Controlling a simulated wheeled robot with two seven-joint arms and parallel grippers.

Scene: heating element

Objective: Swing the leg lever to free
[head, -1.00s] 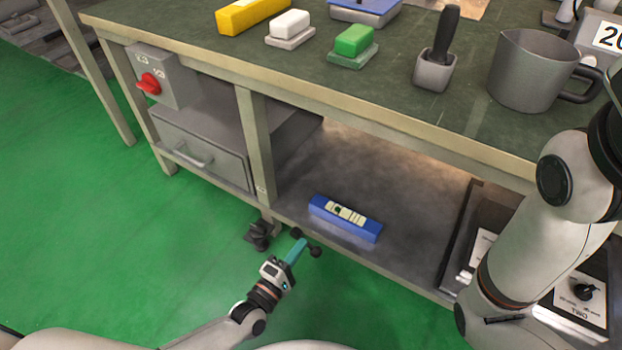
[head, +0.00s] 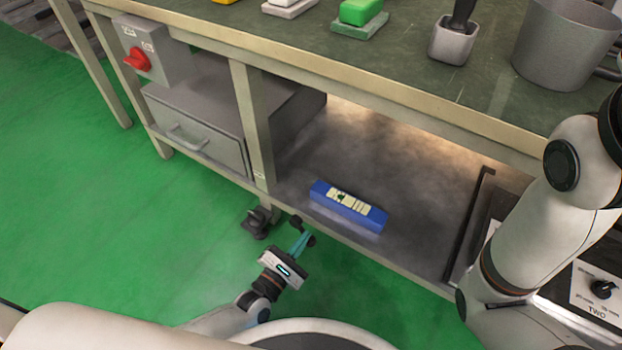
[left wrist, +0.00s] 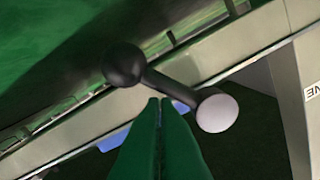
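The leg lever is a dark bar with a round knob at each end, by the table's leg foot. In the head view its knobs (head: 296,220) show at the tips of my left gripper (head: 303,237). In the left wrist view the lever (left wrist: 171,88) runs slantwise, with a black ball upper left and a pale round end lower right. The teal-green fingers of my left gripper (left wrist: 160,101) lie close together, with a thin gap. Their tips are just below the bar; I cannot tell whether they touch it. My right gripper is out of view.
The black foot (head: 258,222) stands on the green floor under the table leg. A blue box (head: 346,212) lies on the lower shelf (head: 400,170). A grey switch box (head: 150,50) with a red knob is at the left. The floor around the gripper is clear.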

